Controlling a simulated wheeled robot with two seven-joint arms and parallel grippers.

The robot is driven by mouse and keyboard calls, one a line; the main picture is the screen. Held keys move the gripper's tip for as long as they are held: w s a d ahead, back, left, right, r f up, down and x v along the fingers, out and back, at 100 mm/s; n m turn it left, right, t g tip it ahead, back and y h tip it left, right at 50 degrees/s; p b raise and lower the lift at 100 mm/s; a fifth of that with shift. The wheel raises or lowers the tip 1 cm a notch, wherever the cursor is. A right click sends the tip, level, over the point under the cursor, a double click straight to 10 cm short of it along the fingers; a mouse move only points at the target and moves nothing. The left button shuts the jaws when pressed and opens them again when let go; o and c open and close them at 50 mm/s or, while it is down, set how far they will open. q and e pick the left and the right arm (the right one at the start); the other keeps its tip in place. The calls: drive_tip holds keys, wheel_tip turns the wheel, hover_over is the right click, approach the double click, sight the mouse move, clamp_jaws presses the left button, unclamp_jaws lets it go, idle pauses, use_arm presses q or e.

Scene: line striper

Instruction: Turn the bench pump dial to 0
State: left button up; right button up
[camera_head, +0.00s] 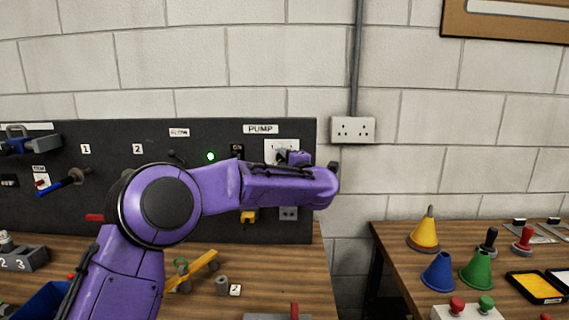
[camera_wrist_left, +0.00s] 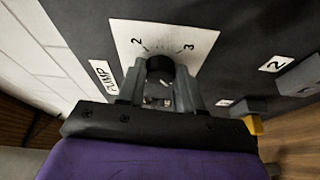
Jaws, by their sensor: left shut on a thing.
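The pump dial (camera_wrist_left: 160,66) is a dark round knob on a white plate (camera_wrist_left: 199,40) with the numerals 2 and 3 showing. My left gripper (camera_wrist_left: 159,80) is shut on the dial, one finger on each side of it. The dial's pointer and the other numerals are hidden by the gripper, so I cannot tell its setting. In the head view the white plate (camera_head: 272,146) shows below the PUMP label (camera_head: 261,129), and my purple left arm reaches across the dark panel to it. My right gripper is not in view.
The dark panel (camera_head: 110,128) also holds a green light (camera_head: 211,156), a blue-handled lever (camera_head: 62,182) and a yellow part (camera_head: 249,217). A wall socket (camera_head: 353,130) is right of the panel. A second table holds cones, including a yellow one (camera_head: 425,233).

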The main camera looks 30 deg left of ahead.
use_arm(q)
drive_tip(key=shift+n, duration=0.5)
drive_tip(key=o, duration=1)
drive_tip(key=shift+w, duration=0.1)
drive_tip(key=shift+o, duration=0.2)
drive_tip(key=b+v, duration=0.3)
drive_tip(key=v, duration=0.7)
drive_tip(key=shift+s+d+r, duration=0.2)
